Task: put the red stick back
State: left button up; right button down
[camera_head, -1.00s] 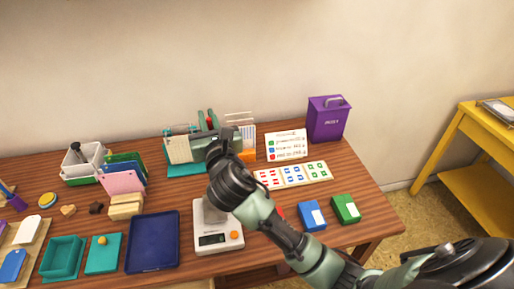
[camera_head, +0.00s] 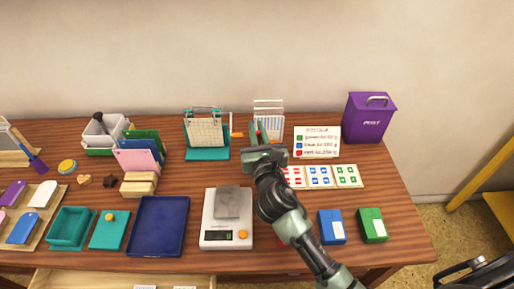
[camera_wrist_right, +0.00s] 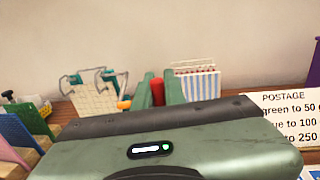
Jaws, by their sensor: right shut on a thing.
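My right gripper (camera_head: 260,133) is over the back of the table, between the flip calendar (camera_head: 205,130) and the striped rack (camera_head: 268,118). Its green fingers are shut on the red stick, which shows as a small red piece between them in the right wrist view (camera_wrist_right: 157,91). Most of the stick is hidden by the fingers and the gripper body. The stick's lower end and whether it touches anything cannot be seen. The left gripper is not in view.
A postage sign (camera_head: 317,142) and purple post box (camera_head: 369,118) stand right of the gripper. A stamp sheet (camera_head: 346,176), a scale (camera_head: 226,235) and blue (camera_head: 332,228) and green (camera_head: 373,226) boxes lie nearer. An orange-tipped item (camera_wrist_right: 124,104) is just left of the fingers.

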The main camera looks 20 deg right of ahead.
jog(key=shift+f+b, duration=0.95)
jog(key=shift+f, duration=1.65)
jog(key=shift+f, duration=0.2)
jog(key=c, duration=1.5)
grip_release()
jog(key=shift+r, duration=0.1)
